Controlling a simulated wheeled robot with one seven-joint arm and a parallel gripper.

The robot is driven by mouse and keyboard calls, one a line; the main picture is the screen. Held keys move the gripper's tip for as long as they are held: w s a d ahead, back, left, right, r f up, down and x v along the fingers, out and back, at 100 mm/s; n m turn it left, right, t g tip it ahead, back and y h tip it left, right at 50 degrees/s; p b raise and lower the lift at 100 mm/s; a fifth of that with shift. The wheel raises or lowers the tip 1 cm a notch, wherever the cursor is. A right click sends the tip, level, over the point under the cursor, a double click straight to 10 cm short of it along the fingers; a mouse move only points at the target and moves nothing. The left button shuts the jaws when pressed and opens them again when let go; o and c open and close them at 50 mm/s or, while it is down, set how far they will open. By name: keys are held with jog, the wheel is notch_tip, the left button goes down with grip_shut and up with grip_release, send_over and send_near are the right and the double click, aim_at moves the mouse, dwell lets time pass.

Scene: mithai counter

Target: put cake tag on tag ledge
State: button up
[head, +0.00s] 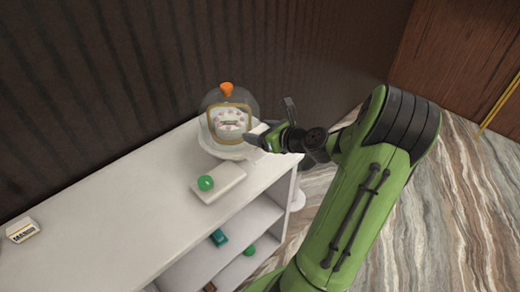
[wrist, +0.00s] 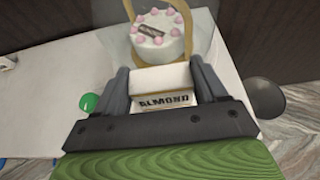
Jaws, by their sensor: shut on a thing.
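My gripper (head: 262,138) is shut on a small white cake tag (wrist: 163,102), whose face reads ALMOND in black letters. In the wrist view the tag sits between both fingers. In the head view my gripper is at the right end of the white counter, beside the clear dome (head: 209,103) and overlapping its right side in the picture. A round white cake with pink dots (wrist: 158,36) stands behind a gold-edged arched frame (wrist: 204,40). I cannot make out a tag ledge for certain; the area just below the arch is partly hidden by the tag and fingers.
The counter (head: 110,215) holds a white block (head: 228,185) with a green ball (head: 205,183) in front of the dome. Another lettered tag (head: 22,230) lies far left. Open shelves below hold a teal item (head: 219,238) and a green ball (head: 249,250). The counter's middle is clear.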

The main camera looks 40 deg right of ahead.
notch_tip(320, 180, down, 4)
jog(key=shift+a+f+b, duration=0.1)
jog(key=shift+b, duration=0.7)
jog(key=shift+r, duration=0.2)
jog(key=shift+f, duration=0.1)
jog(key=o, duration=1)
